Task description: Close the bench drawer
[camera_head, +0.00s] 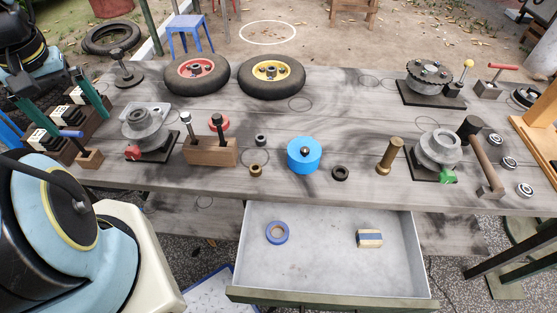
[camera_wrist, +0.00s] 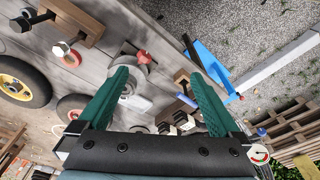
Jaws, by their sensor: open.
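The bench drawer (camera_head: 325,262) is pulled well out below the front edge of the workbench (camera_head: 225,187) in the head view. Its pale interior faces up, and its dark green front panel (camera_head: 330,297) runs along the bottom of the picture. My gripper (camera_head: 85,122) is at the left end of the bench, far from the drawer. In the wrist view its two green fingers (camera_wrist: 155,58) are spread with nothing held between them. The drawer does not show in the wrist view.
The bench top carries two small wheels (camera_head: 196,73) (camera_head: 272,76), a blue cylinder (camera_head: 304,155), a wooden block with bolts (camera_head: 210,150), pulleys and a hammer (camera_head: 479,155). A blue stool (camera_head: 190,34) stands behind. Dark green legs (camera_head: 520,262) stand right of the drawer.

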